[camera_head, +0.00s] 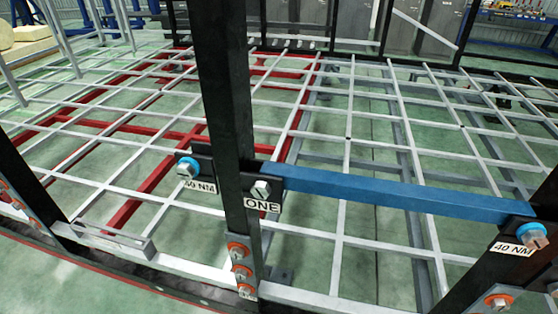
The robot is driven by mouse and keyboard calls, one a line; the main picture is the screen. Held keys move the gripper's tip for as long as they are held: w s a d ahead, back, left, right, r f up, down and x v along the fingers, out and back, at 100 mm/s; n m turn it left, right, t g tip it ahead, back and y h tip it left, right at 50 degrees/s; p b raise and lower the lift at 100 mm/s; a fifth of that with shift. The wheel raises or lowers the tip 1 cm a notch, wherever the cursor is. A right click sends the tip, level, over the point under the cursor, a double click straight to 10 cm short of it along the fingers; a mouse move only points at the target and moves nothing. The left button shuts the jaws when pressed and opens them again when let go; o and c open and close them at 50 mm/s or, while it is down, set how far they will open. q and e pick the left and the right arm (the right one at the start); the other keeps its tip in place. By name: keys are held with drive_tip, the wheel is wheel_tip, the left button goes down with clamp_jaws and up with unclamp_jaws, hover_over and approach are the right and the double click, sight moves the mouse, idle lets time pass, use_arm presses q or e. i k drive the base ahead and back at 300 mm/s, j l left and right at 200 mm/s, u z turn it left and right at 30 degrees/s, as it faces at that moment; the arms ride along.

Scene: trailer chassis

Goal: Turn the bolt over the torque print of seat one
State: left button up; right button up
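A silver hex bolt (262,188) sits on a dark plate on the black post, just above a white label reading ONE (262,206). Left of the post, a hex bolt with a blue washer (187,168) sits above a torque label that looks like 40 NM (199,186). At the far right, another bolt with a blue washer (532,236) sits by a 40 NM label (511,248), near the right end of the blue bar (390,193). Neither of my grippers is in view.
The black upright post (222,90) stands in front of a grey grid frame (350,130) with red beams (150,185). Bolts with orange washers (240,262) are on the post's lower bracket. Another black post is at the right edge.

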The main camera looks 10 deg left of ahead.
sight(532, 235)
drive_tip(key=z, duration=1.3)
